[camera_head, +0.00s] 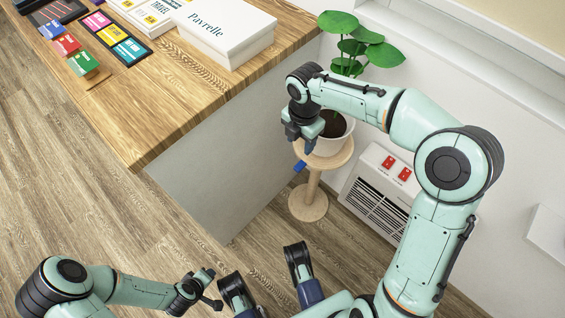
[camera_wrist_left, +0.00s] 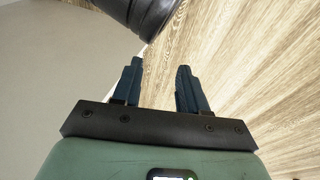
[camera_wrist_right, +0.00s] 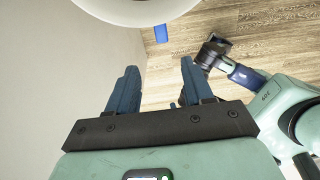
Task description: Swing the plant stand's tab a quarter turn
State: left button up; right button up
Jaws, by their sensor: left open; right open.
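The plant stand has a round pale wood top (camera_head: 340,158), a thin post and a round base on the floor. A small blue tab (camera_head: 299,166) sticks out at the left of its top. The tab also shows in the right wrist view (camera_wrist_right: 161,34), ahead of the fingers. A white pot (camera_head: 334,143) with a leafy plant (camera_head: 360,45) stands on top. My right gripper (camera_head: 301,146) is open and empty; in the head view it overlaps the pot's left side, above the tab, apart from it. My left gripper (camera_head: 212,288) is open and empty, low over the floor, far from the stand.
A wooden counter (camera_head: 185,85) with white boxes (camera_head: 225,30) and coloured cards (camera_head: 83,63) stands left of the stand. A white heater (camera_head: 375,192) with red switches is close on the right, by the wall. Wood floor in front is partly clear.

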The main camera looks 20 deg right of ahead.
aim_at(299, 166)
notch_tip(299, 166, down, 12)
jog(key=b, duration=0.4)
jog(key=shift+s+d, duration=0.1)
jog(key=shift+s, duration=0.05)
jog(key=shift+f, duration=0.5)
pick_arm(q)
jog(key=s+a+f+g, duration=0.1)
jog(key=s+f+g, duration=0.2)
jog(key=s+f, duration=0.4)
jog(key=shift+s+a+f, duration=0.15)
jog(key=shift+s+a, duration=0.05)
jog(key=shift+s, duration=0.3)
jog(key=shift+w, duration=0.1)
pick_arm(e)
grip_shut()
